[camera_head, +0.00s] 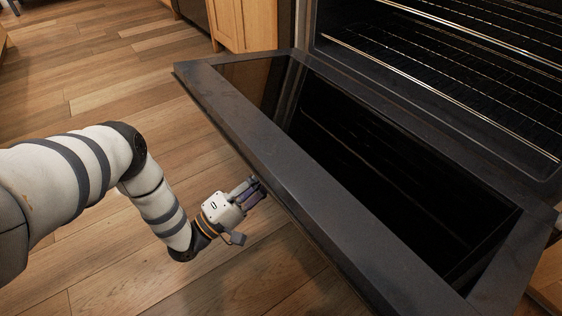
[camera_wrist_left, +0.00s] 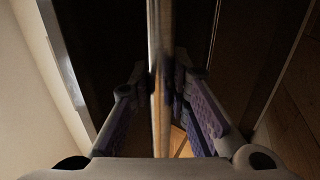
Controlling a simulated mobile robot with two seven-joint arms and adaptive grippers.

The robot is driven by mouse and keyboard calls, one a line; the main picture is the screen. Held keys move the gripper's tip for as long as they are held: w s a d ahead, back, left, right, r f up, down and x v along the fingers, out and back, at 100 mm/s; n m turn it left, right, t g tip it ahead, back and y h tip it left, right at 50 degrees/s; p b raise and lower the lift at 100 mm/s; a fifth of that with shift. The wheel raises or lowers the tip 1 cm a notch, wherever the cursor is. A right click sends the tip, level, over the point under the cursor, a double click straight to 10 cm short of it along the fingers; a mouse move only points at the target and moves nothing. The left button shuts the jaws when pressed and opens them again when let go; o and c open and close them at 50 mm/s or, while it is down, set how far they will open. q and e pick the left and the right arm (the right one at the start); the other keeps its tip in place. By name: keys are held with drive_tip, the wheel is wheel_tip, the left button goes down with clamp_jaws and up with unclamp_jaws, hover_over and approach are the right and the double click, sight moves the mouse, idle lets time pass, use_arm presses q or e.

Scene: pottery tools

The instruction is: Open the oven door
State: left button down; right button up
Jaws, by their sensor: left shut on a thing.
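The dark oven door (camera_head: 330,205) is swung down and stands wide open, close to level, in front of the oven (camera_head: 430,60) in the head view. My left gripper (camera_head: 257,188) is at the outer edge of the door. In the left wrist view a metal handle bar (camera_wrist_left: 160,35) runs between the purple-padded fingers of my left gripper (camera_wrist_left: 162,78), and they are shut on it. In the head view the handle is hidden below the door's edge. My right gripper is in neither view.
Wire racks (camera_head: 460,60) sit inside the oven cavity. A wooden cabinet (camera_head: 240,25) stands beyond the door at the top. The wooden floor (camera_head: 100,90) left of the door is clear apart from my left arm.

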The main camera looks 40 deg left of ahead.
use_arm(q)
drive_tip(key=shift+w+f+t+b, duration=0.1)
drive_tip(key=shift+f+t+b, duration=0.45)
drive_tip(key=shift+f, duration=1.2)
drive_tip(key=c, duration=1.5)
unclamp_jaws()
drive_tip(key=shift+s+f, duration=0.1)
drive_tip(key=shift+s, duration=0.1)
drive_tip(key=v, duration=1.2)
drive_tip(key=shift+w+a, duration=0.1)
drive_tip(key=shift+w, duration=0.05)
